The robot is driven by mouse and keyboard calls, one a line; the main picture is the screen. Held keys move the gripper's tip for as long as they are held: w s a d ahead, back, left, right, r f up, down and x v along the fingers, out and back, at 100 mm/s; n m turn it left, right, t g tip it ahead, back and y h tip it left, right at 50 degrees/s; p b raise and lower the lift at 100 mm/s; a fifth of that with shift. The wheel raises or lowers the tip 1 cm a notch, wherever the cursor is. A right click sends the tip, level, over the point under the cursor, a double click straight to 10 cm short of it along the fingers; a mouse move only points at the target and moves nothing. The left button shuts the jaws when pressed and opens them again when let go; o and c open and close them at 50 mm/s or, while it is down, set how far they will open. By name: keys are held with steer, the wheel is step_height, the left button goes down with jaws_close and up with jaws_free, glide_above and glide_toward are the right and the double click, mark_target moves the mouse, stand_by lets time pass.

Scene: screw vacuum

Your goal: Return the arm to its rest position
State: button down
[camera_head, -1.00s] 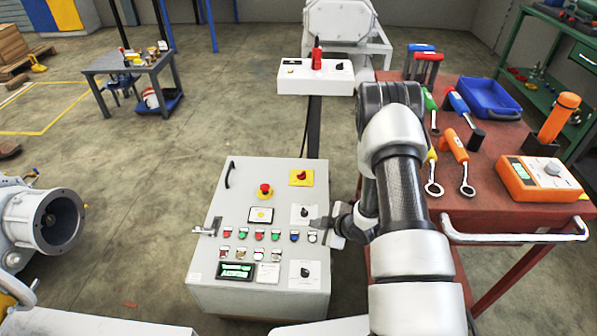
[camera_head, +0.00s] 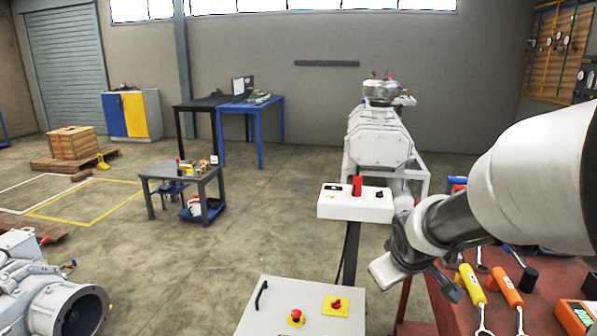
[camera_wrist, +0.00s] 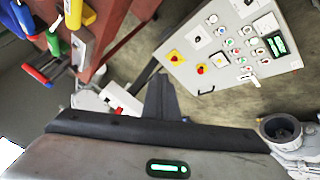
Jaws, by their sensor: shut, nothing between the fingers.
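My arm comes in from the right edge of the head view and reaches toward the middle. My gripper (camera_head: 452,288) is at its end, beside the red tool cart (camera_head: 545,285) and to the right of the control cabinet (camera_head: 300,303). In the wrist view its dark fingers (camera_wrist: 160,88) are shut and hold nothing. The grey control cabinet panel (camera_wrist: 225,60), with its buttons and display, shows in the wrist view, apart from the fingers. In the head view only its top part shows.
A white box with a red switch (camera_head: 355,206) stands behind the cabinet, in front of a white machine (camera_head: 382,142). Tools lie on the red cart, including an orange-handled one (camera_head: 505,286). A grey flanged machine (camera_head: 55,295) is at lower left.

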steer(key=s+a+r+m+g+y, duration=0.1)
steer(key=s+a+r+m, duration=0.25)
steer(key=s, duration=0.75)
steer(key=s+a+r+m+g+y, duration=0.1)
steer(key=s+a+r+m, duration=0.3)
steer(key=s, duration=0.7)
step_height(320, 180, up, 24)
steer(key=d+n+p, duration=0.1)
steer(key=n+p, duration=0.1)
steer(key=p, duration=2.1)
steer(key=shift+w+p, duration=0.35)
steer(key=shift+n, duration=0.25)
